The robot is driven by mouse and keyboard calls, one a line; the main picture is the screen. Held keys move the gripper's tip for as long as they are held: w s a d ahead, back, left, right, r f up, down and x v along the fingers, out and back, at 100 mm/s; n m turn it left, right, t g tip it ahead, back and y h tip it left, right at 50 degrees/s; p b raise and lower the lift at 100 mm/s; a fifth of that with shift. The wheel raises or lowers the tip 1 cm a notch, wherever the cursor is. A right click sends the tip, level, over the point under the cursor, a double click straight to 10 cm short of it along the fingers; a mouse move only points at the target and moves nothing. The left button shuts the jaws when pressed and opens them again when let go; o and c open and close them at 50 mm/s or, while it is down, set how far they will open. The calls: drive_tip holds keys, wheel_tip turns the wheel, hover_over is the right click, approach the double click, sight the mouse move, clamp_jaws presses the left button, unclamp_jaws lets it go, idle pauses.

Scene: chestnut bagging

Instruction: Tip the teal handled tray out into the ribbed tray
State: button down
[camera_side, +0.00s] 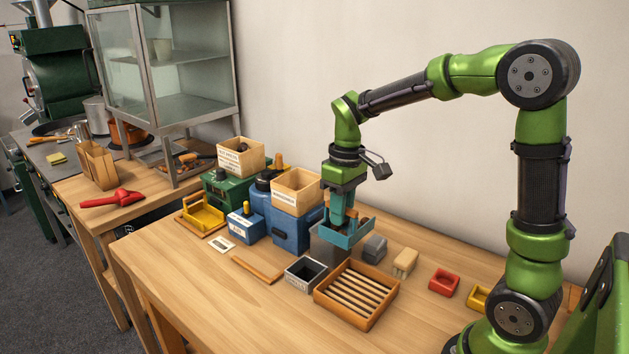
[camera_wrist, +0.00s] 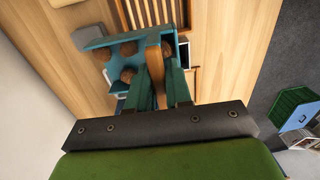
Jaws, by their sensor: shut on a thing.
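The teal handled tray (camera_side: 352,238) hangs below my gripper (camera_side: 343,208) in the side view, just behind the ribbed tray. In the wrist view my gripper (camera_wrist: 160,82) is shut on the wooden handle of the teal tray (camera_wrist: 97,36). Several brown chestnuts (camera_wrist: 128,75) lie inside it, and the fingers hide part of it. The tray looks about level. The ribbed tray (camera_side: 321,296) is a wooden frame with pale slats and stands on the table in front. Its slats look empty. Part of the ribbed tray (camera_wrist: 150,13) shows at the top of the wrist view.
A dark open box (camera_side: 305,274) stands left of the ribbed tray. Grey (camera_side: 375,249) and tan (camera_side: 405,262) blocks stand right of the teal tray. A blue machine (camera_side: 290,228) with a wooden hopper is close behind on the left. The table's front left is clear.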

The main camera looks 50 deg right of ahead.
drive_tip(key=s+a+f+m, duration=0.1)
drive_tip(key=s+a+f, duration=0.4)
drive_tip(key=s+d+t+y, duration=0.1)
drive_tip(key=d+y, duration=0.6)
drive_tip(key=y, duration=0.1)
drive_tip(key=shift+d+r+y, duration=0.25)
drive_tip(key=shift+r+y, duration=0.15)
drive_tip(key=shift+a, duration=0.15)
idle(0.7)
drive_tip(key=a+f+h, duration=0.1)
drive_tip(key=a+h, duration=0.6)
drive_tip(key=h, duration=0.1)
drive_tip(key=shift+w+f+g+h, duration=0.2)
drive_tip(key=shift+w+g+h, duration=0.1)
drive_tip(key=shift+g, duration=0.1)
idle(0.3)
